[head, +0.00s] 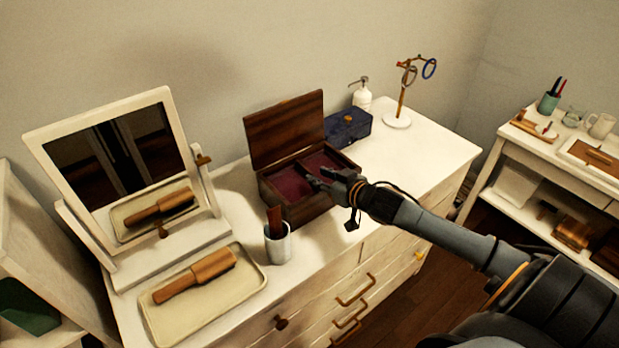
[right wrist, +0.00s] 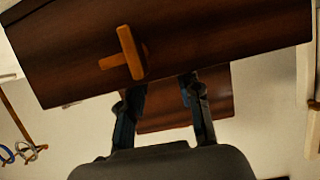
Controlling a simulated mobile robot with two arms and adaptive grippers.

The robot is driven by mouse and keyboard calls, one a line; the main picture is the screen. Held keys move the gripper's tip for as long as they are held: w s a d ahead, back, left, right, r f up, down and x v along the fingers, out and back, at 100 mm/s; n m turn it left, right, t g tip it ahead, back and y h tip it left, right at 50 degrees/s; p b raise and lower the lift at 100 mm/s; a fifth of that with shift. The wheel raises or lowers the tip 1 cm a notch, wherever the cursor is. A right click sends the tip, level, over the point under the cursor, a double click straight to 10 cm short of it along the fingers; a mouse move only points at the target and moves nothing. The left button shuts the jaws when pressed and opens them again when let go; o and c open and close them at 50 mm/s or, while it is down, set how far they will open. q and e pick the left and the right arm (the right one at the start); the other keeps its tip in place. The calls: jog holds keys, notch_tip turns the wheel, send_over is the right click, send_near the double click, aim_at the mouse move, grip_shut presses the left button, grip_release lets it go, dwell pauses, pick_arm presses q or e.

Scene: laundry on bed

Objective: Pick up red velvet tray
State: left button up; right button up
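A dark wooden box (head: 312,207) stands with its lid (head: 284,130) raised on the white dresser. Inside it is the red velvet tray (head: 286,182), a dark red lining split by a divider. My right gripper (head: 316,177) is over the front right part of the box, with its fingertips at the opening. In the right wrist view, the fingers (right wrist: 162,90) are apart with nothing seen between them. Their tips are hidden behind the box's front wall (right wrist: 200,45), which bears a wooden latch (right wrist: 125,52). I cannot tell whether they touch the tray. My left gripper is not in view.
A cup (head: 278,247) with a comb stands close left of the box. A blue box (head: 348,128), a pump bottle (head: 362,95) and a jewellery stand (head: 398,120) are behind it. A mirror (head: 120,160) and a brush tray (head: 225,298) are left. The dresser's right end is clear.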

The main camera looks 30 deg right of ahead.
aim_at(310, 172)
jog(key=x, duration=0.2)
jog(key=p+x, duration=0.1)
jog(key=x, duration=0.1)
jog(key=shift+r, duration=0.25)
jog(key=shift+w+a+f, duration=0.1)
jog(key=shift+w+f, duration=0.2)
jog(key=shift+w, duration=0.3)
grip_shut()
